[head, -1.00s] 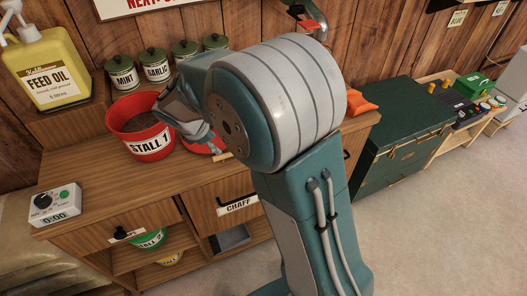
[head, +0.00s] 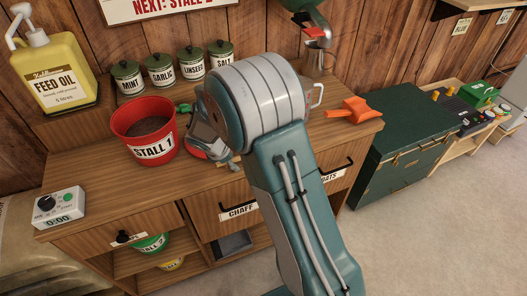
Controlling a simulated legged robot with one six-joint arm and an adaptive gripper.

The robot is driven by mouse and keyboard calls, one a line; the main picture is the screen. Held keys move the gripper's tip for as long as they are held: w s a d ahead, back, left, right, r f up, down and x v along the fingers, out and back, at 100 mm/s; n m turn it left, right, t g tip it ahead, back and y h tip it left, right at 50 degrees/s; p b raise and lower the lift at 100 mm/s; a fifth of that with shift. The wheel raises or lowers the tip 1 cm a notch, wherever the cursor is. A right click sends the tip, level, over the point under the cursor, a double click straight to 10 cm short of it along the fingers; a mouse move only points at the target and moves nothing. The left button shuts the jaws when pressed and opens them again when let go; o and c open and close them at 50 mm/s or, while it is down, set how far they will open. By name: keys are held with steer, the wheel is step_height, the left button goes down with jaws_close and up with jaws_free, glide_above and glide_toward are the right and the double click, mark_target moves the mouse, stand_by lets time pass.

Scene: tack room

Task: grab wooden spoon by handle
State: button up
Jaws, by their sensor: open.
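My gripper (head: 219,151) is over the countertop, just right of the red STALL 1 bucket. It points down, and my arm partly covers it. It is open, but the gap between its fingers is hard to see. A small tan piece (head: 234,166) shows by the fingertips and may be part of the wooden spoon. Most of the spoon is hidden, and I cannot tell which end shows. I cannot tell whether the fingers touch it.
The red STALL 1 bucket (head: 144,132) holds brown feed. A red object (head: 196,153) lies partly behind my gripper. Labelled canisters (head: 160,70) line the back. An orange scoop (head: 354,110) lies right. A timer (head: 59,208) and feed oil jug (head: 57,73) stand left.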

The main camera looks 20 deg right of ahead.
jaws_close()
stand_by(0.3)
steer(key=shift+r, duration=0.5)
step_height(320, 180, up, 2)
steer(key=shift+s+r, duration=0.1)
steer(key=shift+r, duration=0.15)
steer(key=s+r, duration=0.9)
steer(key=s, duration=0.5)
steer(key=shift+d+r, duration=0.25)
steer(key=shift+d, duration=0.05)
steer(key=shift+w, duration=0.1)
